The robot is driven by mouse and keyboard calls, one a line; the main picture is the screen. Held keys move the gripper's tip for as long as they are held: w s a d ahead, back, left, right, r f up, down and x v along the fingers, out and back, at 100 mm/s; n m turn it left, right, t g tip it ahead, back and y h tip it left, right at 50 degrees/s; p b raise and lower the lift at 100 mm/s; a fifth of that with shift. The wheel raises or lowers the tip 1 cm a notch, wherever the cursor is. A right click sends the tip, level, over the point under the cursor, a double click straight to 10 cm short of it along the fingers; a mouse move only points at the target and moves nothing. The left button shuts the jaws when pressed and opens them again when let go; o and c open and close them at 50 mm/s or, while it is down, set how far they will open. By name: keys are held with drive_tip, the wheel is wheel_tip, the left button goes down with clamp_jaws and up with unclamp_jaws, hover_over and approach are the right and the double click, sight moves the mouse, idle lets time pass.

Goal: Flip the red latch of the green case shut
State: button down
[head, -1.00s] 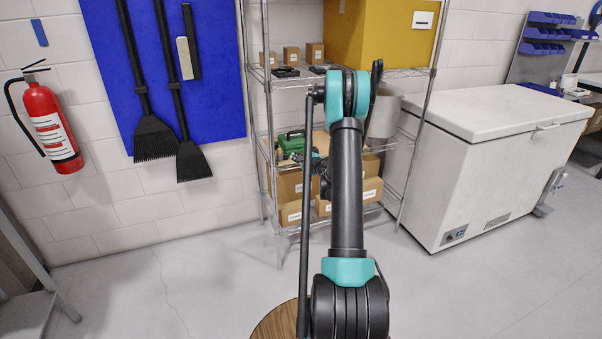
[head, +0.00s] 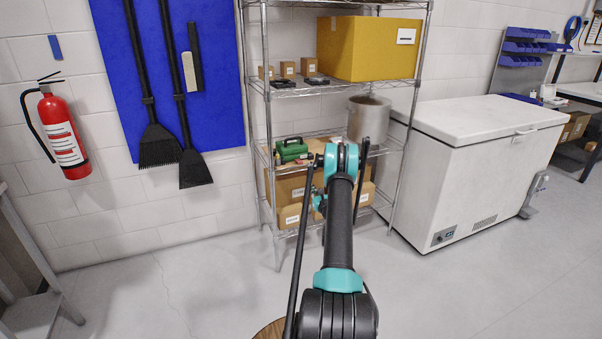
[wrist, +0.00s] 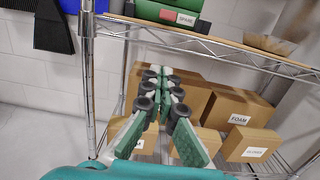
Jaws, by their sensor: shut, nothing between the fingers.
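The green case (head: 291,151) sits on the middle wire shelf, toward its left side. In the wrist view only the lower front of the green case (wrist: 150,9) shows at the top edge. A small red piece, likely the red latch (wrist: 167,14), shows on its front beside a white label; whether it is open or shut I cannot tell. My gripper (wrist: 165,72) is shut and empty, below the case and shelf edge, in front of the cardboard boxes. In the head view my arm mostly hides the gripper.
The wire shelf's front rail (wrist: 215,42) runs between my gripper and the case. Cardboard boxes (wrist: 236,108) stand on the lower shelf. A metal pot (head: 369,118) stands right of the case. A white chest freezer (head: 470,165) is at the right.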

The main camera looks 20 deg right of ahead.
sight(299, 162)
drive_tip(key=w+r, duration=0.1)
drive_tip(key=w, duration=0.2)
drive_tip(key=w+r, duration=0.1)
drive_tip(key=w, duration=0.3)
drive_tip(key=w+r, duration=0.1)
drive_tip(key=w, duration=0.2)
drive_tip(key=shift+w+a+r, duration=0.2)
drive_tip(key=shift+w+r, duration=0.15)
drive_tip(key=shift+r, duration=0.5)
